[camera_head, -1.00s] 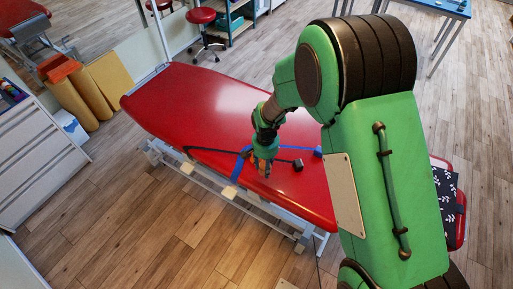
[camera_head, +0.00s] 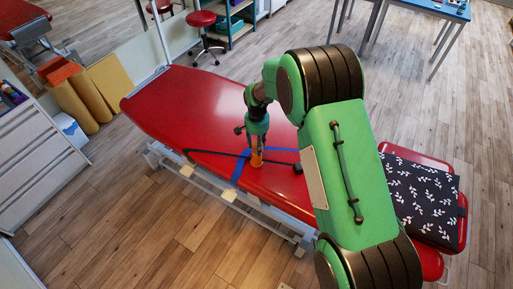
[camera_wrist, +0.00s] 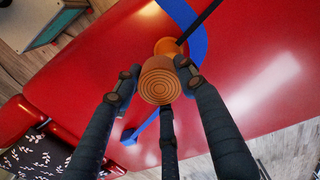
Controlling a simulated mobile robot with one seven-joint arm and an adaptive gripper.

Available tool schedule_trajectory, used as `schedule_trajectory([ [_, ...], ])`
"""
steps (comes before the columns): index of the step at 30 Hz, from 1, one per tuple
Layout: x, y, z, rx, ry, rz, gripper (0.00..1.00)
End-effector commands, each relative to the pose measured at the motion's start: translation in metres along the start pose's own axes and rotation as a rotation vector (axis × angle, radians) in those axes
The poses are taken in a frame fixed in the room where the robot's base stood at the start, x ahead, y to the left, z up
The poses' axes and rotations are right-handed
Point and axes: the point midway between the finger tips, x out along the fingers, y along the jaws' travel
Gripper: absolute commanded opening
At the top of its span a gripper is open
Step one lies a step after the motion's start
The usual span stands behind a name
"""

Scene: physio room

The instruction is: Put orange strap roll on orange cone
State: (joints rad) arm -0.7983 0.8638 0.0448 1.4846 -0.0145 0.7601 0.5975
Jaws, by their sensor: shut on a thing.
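My gripper (camera_wrist: 158,88) is shut on the orange strap roll (camera_wrist: 159,86), whose ringed flat end faces the wrist camera. The orange cone (camera_wrist: 166,46) shows partly behind the roll in the wrist view, on the red treatment table; the roll hides part of it. I cannot tell whether roll and cone touch. In the head view my gripper (camera_head: 257,143) points down over the table, with orange (camera_head: 256,158) just below it; roll and cone are hard to tell apart there.
The red table (camera_head: 190,100) carries a blue strap (camera_head: 238,172) and a black strap (camera_head: 212,152) close around the cone. A leaf-patterned dark cushion (camera_head: 420,195) lies at the right. The table's far left part is clear.

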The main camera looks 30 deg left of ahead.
Motion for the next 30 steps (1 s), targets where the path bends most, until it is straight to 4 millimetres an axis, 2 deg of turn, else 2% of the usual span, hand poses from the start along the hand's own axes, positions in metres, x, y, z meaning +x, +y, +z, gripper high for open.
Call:
schedule_trajectory([
  [6,0.001,-0.009,-0.015,0.000,0.001,-0.001,0.15],
  [19,0.003,-0.010,-0.016,0.000,0.000,0.000,0.15],
  [30,0.035,-0.010,-0.016,0.000,0.000,0.000,0.15],
])
